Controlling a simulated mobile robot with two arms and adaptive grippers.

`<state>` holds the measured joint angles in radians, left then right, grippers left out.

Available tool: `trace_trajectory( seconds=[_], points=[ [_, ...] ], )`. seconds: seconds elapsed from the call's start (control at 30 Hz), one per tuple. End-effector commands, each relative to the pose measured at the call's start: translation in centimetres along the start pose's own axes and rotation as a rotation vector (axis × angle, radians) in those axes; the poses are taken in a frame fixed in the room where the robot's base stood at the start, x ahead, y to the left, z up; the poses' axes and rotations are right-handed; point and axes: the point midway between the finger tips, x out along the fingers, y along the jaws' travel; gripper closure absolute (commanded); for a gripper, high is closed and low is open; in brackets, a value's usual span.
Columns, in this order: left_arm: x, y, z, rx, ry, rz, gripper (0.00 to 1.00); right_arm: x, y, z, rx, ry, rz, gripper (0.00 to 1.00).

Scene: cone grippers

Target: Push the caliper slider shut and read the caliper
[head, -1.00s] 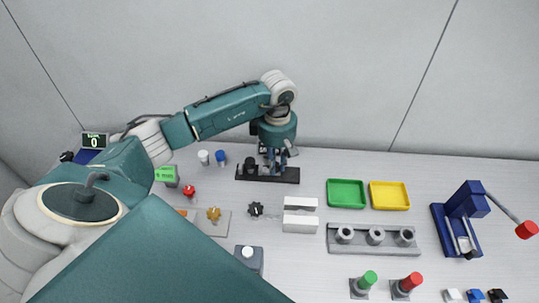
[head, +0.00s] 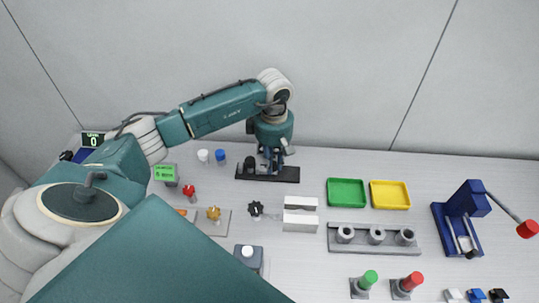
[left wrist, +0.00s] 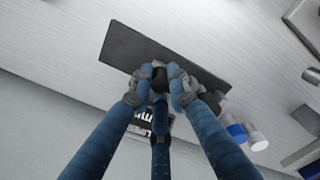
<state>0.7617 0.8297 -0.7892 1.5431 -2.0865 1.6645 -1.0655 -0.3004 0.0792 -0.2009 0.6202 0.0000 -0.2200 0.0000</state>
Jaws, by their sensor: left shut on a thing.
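The caliper's dark base plate (head: 289,175) lies on the table near the back wall. A black upright part (head: 249,166) stands at its left end. My left gripper (head: 271,167) reaches down over the plate from above. In the left wrist view its blue fingers (left wrist: 160,88) are shut around a small dark part, which looks like the caliper slider (left wrist: 160,75), above the dark plate (left wrist: 150,53). A black label or display with white lettering (left wrist: 140,129) shows partly between the fingers; no reading can be made out. My right gripper is not in view.
White and blue knobs (head: 220,157) stand left of the caliper. Green (head: 346,182) and yellow (head: 409,184) trays lie to the right. A white block (head: 300,222) and a black star knob (head: 255,209) are in front. A lever press (head: 456,227) stands far right.

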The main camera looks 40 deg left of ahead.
Motion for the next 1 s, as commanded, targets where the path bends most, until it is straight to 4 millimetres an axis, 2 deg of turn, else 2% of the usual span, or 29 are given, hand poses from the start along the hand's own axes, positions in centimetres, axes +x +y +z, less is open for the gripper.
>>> trace_trajectory(
  seconds=[1.0],
  points=[
    [0.01, -0.51, -0.99, -0.001, 0.002, 0.001, 0.96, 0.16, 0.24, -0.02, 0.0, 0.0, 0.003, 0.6]
  ],
)
